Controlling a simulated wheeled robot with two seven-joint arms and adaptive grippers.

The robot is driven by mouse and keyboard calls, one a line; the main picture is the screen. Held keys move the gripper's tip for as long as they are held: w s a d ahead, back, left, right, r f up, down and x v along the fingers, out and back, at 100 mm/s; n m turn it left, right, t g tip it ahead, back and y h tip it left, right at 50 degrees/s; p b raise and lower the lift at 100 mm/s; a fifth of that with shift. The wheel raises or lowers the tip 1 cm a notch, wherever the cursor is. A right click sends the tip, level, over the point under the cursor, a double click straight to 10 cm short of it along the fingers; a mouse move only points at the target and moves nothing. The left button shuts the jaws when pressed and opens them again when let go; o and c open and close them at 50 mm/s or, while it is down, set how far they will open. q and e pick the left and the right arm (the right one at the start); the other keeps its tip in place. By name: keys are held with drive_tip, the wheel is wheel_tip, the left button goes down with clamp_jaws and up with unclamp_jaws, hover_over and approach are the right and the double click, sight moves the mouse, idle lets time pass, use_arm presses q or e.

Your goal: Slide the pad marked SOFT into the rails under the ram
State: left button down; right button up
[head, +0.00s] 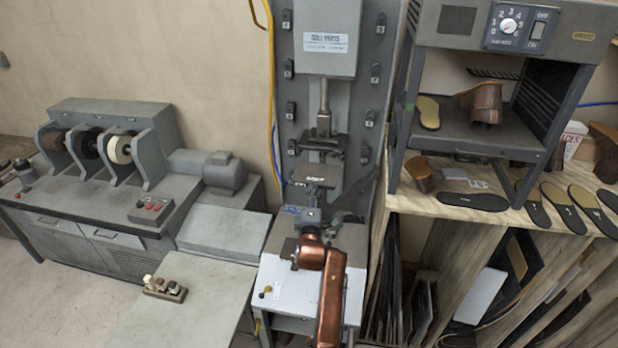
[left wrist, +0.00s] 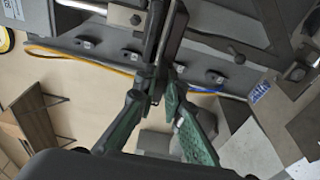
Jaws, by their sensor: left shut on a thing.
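A dark grey pad (head: 318,172) with a small pale marking, too small to read, lies level below the ram (head: 323,122) of the tall grey press. My left gripper (head: 308,212) is at the near edge of this pad, with my copper arm behind it. In the left wrist view, the green fingers of my left gripper (left wrist: 160,92) are shut on a thin dark plate seen edge-on (left wrist: 168,48), which appears to be the pad. The rails are hard to make out, so I cannot tell how far the pad sits in them. My right gripper is not in view.
The grey press column (head: 284,100) has labelled knobs down both sides. A workbench with grinding wheels (head: 118,148) stands at the left. A wooden shelf (head: 450,203) at the right holds several soles and a grey oven (head: 403,130). A low grey table (head: 190,315) is at the front left.

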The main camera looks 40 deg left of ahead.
sight(314, 179)
use_arm(q)
drive_tip(key=shift+w+a+r+p, duration=0.1)
drive_tip(key=shift+a+r+p, duration=0.15)
drive_tip(key=shift+r, duration=0.4)
drive_tip(key=shift+w+a, duration=0.15)
drive_tip(key=shift+b+x, duration=0.35)
drive_tip(key=shift+x, duration=0.6)
drive_tip(key=shift+w+a+f+b, duration=0.1)
drive_tip(key=shift+w+a+b, duration=0.15)
drive_tip(key=shift+w, duration=0.35)
drive_tip(key=shift+w+a+b, duration=0.2)
drive_tip(key=shift+w, duration=0.35)
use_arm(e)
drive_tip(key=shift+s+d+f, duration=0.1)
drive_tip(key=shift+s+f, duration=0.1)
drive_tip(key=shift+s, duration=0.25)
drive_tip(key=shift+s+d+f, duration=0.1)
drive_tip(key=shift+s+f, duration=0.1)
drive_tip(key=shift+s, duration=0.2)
use_arm(q)
drive_tip(key=shift+s+d, duration=0.1)
drive_tip(key=shift+s, duration=0.1)
drive_tip(key=shift+w, duration=0.15)
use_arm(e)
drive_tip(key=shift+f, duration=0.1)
use_arm(q)
drive_tip(key=shift+b+x, duration=0.6)
drive_tip(key=shift+x, duration=0.35)
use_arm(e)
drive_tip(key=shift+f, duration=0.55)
